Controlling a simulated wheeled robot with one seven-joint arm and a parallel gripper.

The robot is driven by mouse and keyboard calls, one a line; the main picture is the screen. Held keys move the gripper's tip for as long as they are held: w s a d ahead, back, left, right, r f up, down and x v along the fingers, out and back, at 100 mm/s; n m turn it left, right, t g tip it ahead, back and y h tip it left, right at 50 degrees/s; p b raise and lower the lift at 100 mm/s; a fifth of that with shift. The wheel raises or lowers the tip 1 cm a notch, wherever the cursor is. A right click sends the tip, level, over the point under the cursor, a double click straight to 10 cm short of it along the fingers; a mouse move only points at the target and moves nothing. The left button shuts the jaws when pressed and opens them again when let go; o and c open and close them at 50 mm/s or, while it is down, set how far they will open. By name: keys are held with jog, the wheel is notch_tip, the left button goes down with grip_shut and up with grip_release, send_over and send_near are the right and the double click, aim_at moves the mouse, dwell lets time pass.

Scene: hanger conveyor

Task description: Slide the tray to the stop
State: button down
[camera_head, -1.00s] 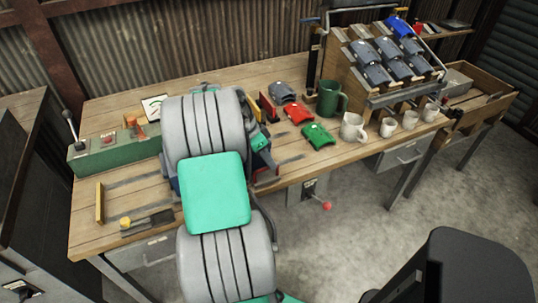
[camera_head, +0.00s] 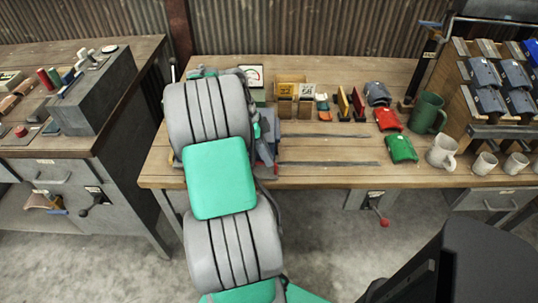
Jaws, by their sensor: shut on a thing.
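My own grey and green arm fills the middle of the view and hides my gripper's jaws. A narrow piece of a blue-grey tray (camera_head: 267,150) shows just right of the arm, on the bench; the rest of it is hidden. Two dark parallel tracks (camera_head: 330,163) run along the bench to its right. The stop at the left end of the tracks is hidden behind the arm.
The wooden bench (camera_head: 300,180) is clear in front of the tracks. A green mug (camera_head: 428,113) and red and green pieces (camera_head: 401,149) stand right. A second bench (camera_head: 100,165) stands left.

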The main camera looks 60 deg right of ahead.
jog(key=shift+w+r, duration=0.15)
jog(key=shift+w, duration=0.1)
jog(key=c, duration=1.8)
grip_release()
jog(key=shift+w+a, duration=0.2)
jog(key=shift+o, duration=0.2)
jog(key=shift+s+d, duration=0.1)
jog(key=p+v, duration=0.3)
jog(key=v, duration=0.4)
jog(key=shift+r, duration=0.35)
